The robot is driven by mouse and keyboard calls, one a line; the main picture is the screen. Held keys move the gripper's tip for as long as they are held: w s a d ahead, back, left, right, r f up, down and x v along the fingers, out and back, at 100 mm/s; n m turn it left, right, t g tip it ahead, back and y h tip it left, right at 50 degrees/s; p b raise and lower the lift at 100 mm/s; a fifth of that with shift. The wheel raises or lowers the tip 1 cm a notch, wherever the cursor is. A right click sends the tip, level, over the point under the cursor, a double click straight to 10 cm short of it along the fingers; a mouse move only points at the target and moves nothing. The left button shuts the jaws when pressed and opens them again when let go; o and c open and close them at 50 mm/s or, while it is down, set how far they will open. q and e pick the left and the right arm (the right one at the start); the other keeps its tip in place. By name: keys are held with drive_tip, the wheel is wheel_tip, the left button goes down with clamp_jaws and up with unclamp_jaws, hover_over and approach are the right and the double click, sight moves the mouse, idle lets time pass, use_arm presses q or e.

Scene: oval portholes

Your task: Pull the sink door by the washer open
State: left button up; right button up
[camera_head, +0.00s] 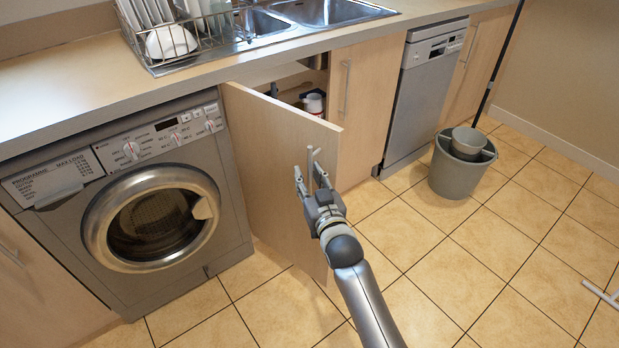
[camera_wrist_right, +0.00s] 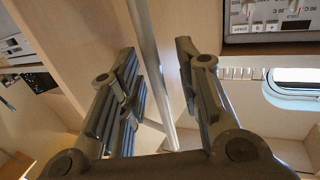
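The sink door (camera_head: 275,160) by the washer (camera_head: 150,200) stands well open, swung out from the cabinet beneath the sink. Its bar handle (camera_head: 311,162) is on the outer face near the free edge; the bar also shows in the right wrist view (camera_wrist_right: 151,70). My right gripper (camera_head: 308,178) is at the handle, with its fingers on either side of the bar. In the right wrist view the fingers (camera_wrist_right: 156,52) are apart, with gaps beside the bar, so the gripper is open. My left gripper is not in view.
Inside the open cabinet is a white and red container (camera_head: 314,103). The neighbouring door (camera_head: 356,100) is closed, beside a grey dishwasher (camera_head: 422,92). A grey bucket (camera_head: 455,178) stands on the floor at right. The sink (camera_head: 325,12) and a dish rack (camera_head: 180,38) are above. Tiled floor (camera_head: 440,270) in front is clear.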

drive_tip(key=shift+s+d, duration=0.1)
drive_tip(key=shift+s, duration=0.1)
drive_tip(key=v, duration=1.1)
drive_tip(key=shift+s, duration=0.35)
drive_tip(key=shift+d, duration=0.1)
